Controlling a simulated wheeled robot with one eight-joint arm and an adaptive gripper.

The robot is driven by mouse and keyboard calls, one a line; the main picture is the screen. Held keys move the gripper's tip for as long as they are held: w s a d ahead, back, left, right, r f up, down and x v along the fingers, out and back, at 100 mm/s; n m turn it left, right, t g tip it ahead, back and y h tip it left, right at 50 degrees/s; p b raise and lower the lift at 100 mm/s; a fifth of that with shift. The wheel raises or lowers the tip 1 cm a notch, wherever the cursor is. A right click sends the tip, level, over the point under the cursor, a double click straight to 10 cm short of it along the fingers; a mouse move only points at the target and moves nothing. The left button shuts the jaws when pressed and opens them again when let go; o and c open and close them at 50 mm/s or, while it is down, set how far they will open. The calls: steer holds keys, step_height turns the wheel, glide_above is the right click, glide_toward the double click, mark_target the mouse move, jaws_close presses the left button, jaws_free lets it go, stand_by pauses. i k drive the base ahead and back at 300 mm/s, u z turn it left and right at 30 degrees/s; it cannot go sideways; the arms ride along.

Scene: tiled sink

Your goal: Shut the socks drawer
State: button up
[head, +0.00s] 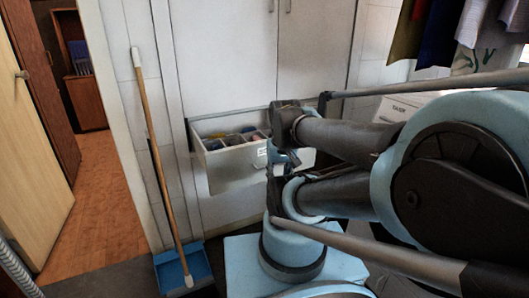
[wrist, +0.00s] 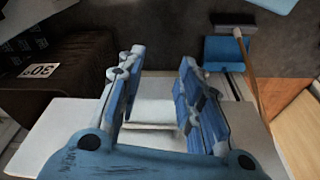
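The pulled-out white drawer (head: 228,173) juts from the base of the tall white cabinet in the head view. Several small items (head: 232,138) lie inside, and its right part is hidden behind my arm. A small label is on its front, too small to read. A pale panel (wrist: 155,112) shows between and behind the fingers.
A broom (head: 163,165) leans on the wall left of the drawer, with a blue dustpan (head: 170,270) on the floor. A labelled white drawer unit (head: 394,108) stands right. A dark box marked 30° (wrist: 75,70) shows in the wrist view. An open doorway is left.

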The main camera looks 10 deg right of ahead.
mark_target(227, 169)
steer(key=i, duration=0.3)
steer(key=z, duration=0.55)
steer(key=k, duration=1.7)
steer(key=u, duration=0.95)
steer(key=i, duration=1)
